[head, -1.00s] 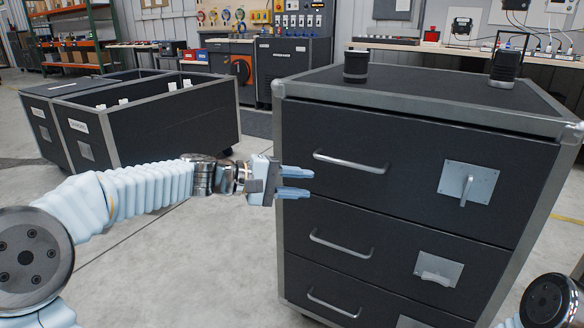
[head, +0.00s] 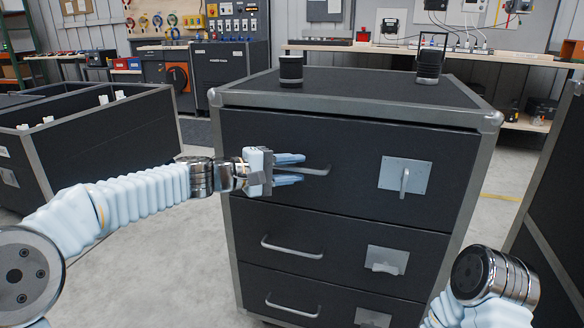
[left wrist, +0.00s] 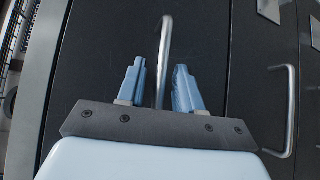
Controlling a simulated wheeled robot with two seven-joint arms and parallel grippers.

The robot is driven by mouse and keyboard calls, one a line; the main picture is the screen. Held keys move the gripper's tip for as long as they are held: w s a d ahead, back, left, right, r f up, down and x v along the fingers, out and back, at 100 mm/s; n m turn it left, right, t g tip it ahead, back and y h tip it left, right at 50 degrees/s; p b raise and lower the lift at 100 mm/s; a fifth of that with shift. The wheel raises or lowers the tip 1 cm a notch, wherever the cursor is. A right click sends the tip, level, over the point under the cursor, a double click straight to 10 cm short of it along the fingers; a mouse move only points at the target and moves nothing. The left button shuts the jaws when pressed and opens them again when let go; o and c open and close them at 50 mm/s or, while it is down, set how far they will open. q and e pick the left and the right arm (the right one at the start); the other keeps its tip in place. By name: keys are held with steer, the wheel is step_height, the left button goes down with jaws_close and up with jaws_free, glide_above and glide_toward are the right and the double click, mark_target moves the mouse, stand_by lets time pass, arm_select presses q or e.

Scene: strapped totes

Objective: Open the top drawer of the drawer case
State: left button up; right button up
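The dark drawer case (head: 322,103) stands in the middle of the head view. Its top drawer (head: 340,185) looks closed. The drawer's bar handle (head: 318,172) is partly hidden by my left gripper (head: 303,169), which is open. In the left wrist view the handle (left wrist: 165,45) runs between the two fingers (left wrist: 157,85), with a gap on each side. A latch plate (head: 418,172) on the drawer's right part has its lever (head: 404,183) upright. My right arm shows at lower right, but its gripper is out of view.
Two lower drawers have handles (head: 291,251) and latch plates; the middle lever (head: 384,268) lies crosswise. A black cylinder (head: 291,70) and a lantern-like object (head: 430,62) stand on the case. A dark tote (head: 110,130) is at left, and another dark case (head: 560,190) at right.

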arm_select(q)
steer(key=shift+d, duration=0.1)
jaws_close()
steer(key=shift+f, duration=0.1)
stand_by(0.3)
